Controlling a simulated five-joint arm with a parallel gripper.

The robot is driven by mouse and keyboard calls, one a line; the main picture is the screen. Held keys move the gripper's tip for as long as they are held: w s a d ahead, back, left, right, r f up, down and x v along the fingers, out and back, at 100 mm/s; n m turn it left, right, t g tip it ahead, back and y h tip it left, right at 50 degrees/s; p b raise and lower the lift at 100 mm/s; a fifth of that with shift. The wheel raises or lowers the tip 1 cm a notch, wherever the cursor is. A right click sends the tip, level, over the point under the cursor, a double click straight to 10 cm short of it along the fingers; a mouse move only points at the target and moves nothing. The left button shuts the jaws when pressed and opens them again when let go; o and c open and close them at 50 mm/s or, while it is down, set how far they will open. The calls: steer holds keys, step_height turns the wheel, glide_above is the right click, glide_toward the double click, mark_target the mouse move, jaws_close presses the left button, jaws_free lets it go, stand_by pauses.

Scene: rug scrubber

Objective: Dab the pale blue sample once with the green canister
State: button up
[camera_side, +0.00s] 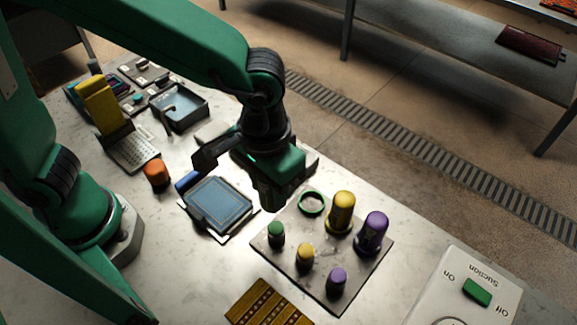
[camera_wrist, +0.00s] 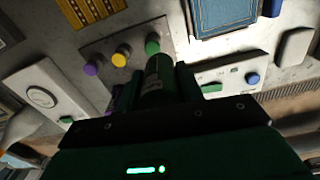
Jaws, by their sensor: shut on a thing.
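The pale blue sample (camera_side: 218,203) is a flat blue-grey square in a light frame on the table, left of my gripper (camera_side: 272,196). In the wrist view the sample (camera_wrist: 222,14) shows at the top right, beyond the jaws. My gripper is shut on the green canister (camera_wrist: 157,82), which points away from the wrist, apart from the sample in the picture. In the side view I cannot tell the canister from my green gripper. An empty green ring (camera_side: 311,202) is on the grey board (camera_side: 322,285).
A yellow canister (camera_side: 341,213) and a purple canister (camera_side: 371,233) stand on the board, with small green, yellow and purple knobs in front. A suction panel (camera_side: 500,290) is at right.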

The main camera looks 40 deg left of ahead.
steer(key=s+a+f+n, duration=0.1)
steer(key=a+n, duration=0.1)
steer(key=a, duration=0.4)
steer(key=s+a+f+n, duration=0.1)
steer(key=a+n, duration=0.1)
steer(key=a, duration=0.5)
steer(key=shift+s+a+f, duration=0.25)
steer(key=shift+s+a, duration=0.05)
steer(key=shift+s, duration=0.1)
steer(key=shift+f, duration=0.1)
steer(key=shift+f, duration=2.8)
steer(key=shift+f, duration=0.4)
stand_by(3.0)
